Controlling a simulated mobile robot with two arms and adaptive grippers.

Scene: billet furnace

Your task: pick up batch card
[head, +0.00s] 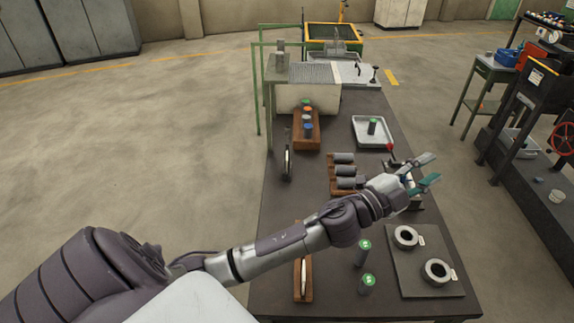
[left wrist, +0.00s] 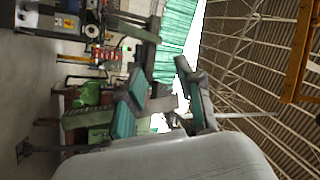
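I cannot make out a batch card for certain. A thin pale upright piece (head: 303,278), seen nearly edge-on in a wooden holder at the near left of the dark bench (head: 262,285), may be it. My left gripper (head: 430,170) is above the right side of the bench, its arm crossing over the bench from the left. Its teal-padded fingers stand apart with nothing between them, and the left wrist view shows the same open fingers (left wrist: 160,100). The gripper is well to the right of and beyond the pale piece. My right gripper is not in view.
Two green-topped cylinders (head: 363,252) stand by my forearm. Two rings (head: 437,271) lie on a dark plate (head: 420,288). Dark cylinders (head: 345,170) lie in a wooden rack. A white tray (head: 357,138) holds a green-topped cylinder. A wooden rack (head: 300,142) holds several capped cylinders.

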